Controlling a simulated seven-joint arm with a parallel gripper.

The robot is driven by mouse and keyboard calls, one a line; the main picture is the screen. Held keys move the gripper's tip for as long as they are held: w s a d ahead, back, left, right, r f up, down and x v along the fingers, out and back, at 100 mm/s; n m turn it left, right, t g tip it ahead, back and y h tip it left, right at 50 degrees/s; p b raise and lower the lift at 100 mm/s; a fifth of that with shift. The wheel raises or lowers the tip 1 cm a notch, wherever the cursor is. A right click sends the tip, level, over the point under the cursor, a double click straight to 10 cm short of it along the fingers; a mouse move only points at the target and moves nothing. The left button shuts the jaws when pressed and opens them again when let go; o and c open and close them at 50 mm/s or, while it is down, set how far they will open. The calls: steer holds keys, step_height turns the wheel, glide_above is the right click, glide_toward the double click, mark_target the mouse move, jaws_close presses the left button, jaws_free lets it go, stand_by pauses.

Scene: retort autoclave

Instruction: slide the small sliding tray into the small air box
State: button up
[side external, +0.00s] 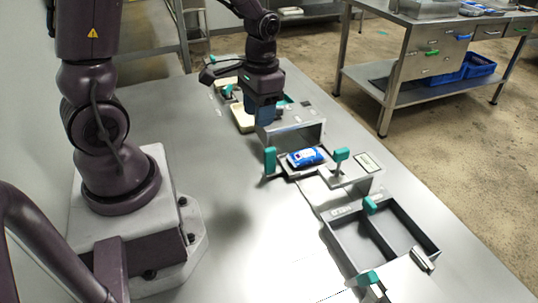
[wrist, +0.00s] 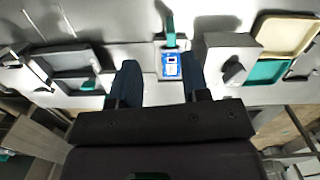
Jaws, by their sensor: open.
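The small sliding tray (side external: 291,172) lies on the table with a blue and white pack (side external: 306,157) on it. An upright teal handle (side external: 270,160) stands at its left side. The small air box (side external: 292,134) is a grey metal box just behind the tray, its open mouth facing it. The tray appears outside the box. My gripper (side external: 264,118) is above and behind the box, pointing down, empty and open. In the wrist view the pack (wrist: 170,66) shows between my spread fingers, and the air box (wrist: 228,48) is right of them. Contact is not visible.
A teal-topped post (side external: 341,156) stands close right of the tray. A grey two-compartment box (side external: 342,240) is nearer the front right. A cream tray (side external: 242,119) lies behind the air box. The table left of the tray is clear.

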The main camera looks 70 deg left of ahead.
mark_target(270, 149)
steer(key=shift+w+a+f+m, duration=0.2)
steer(key=shift+w+a+f, duration=0.15)
steer(key=shift+w+f, duration=0.3)
steer(key=shift+w+a+f+m, duration=0.2)
steer(key=shift+w+a+f, duration=0.1)
steer(key=shift+w+f, duration=0.3)
steer(key=shift+w+a+r+m+t, duration=0.1)
steer(key=shift+w+m+t, duration=0.2)
steer(key=shift+t, duration=0.1)
step_height(270, 149, down, 13)
steer(key=shift+r, duration=0.15)
jaws_close()
